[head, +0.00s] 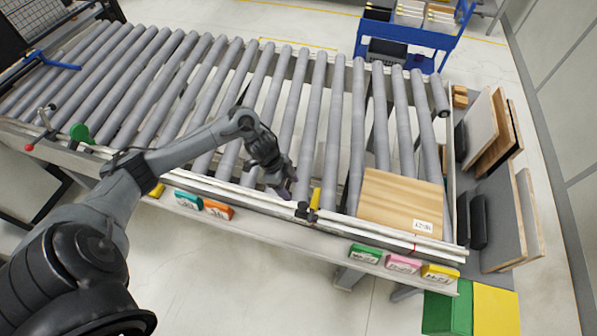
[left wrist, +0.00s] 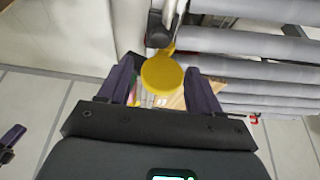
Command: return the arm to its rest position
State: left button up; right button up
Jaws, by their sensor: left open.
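My left arm reaches in from the left in the head view, over the front edge of the roller conveyor (head: 190,100). My left gripper (head: 285,188) is at the conveyor's front rail, left of a yellow upright piece (head: 316,197). In the left wrist view the gripper (left wrist: 160,90) has its two dark fingers apart. A yellow round disc (left wrist: 162,74) shows between and beyond the fingertips. Nothing is visibly held. A wooden board (head: 400,200) lies on the right end of the rollers, right of the gripper and apart from it. My right gripper is not in the head view.
Coloured labelled blocks, including an orange one (head: 218,210) and a pink one (head: 402,264), sit along the front ledge. A green knob (head: 80,133) is at the left. Panels (head: 500,145) stand at the right. A blue cart (head: 412,40) is behind. The middle rollers are bare.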

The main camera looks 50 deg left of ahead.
pick_arm(q)
jog(key=s+d+f+g+h+p, duration=0.2)
jog(key=s+d+f, duration=0.4)
jog(key=s+d, duration=0.3)
jog(key=s+d+r+n+t+h+p, duration=0.1)
jog(key=s+d+t, duration=0.1)
jog(key=d, duration=0.6)
jog(key=s+d+r+n+t+p, duration=0.1)
jog(key=s+d, duration=0.2)
jog(key=d, duration=0.6)
notch_tip(320, 180, up, 7)
jog(key=w+n+t+y, duration=0.2)
jog(key=n+t, duration=0.1)
jog(key=n, duration=0.1)
jog(key=s+a+r+n+g+y, duration=0.2)
jog(key=a+r, duration=0.4)
jog(key=a, duration=0.3)
jog(key=shift+s+r+n+g+y+p, duration=0.15)
jog(key=shift+s+n+g+y+p, duration=0.3)
jog(key=shift+s+n+y, duration=0.6)
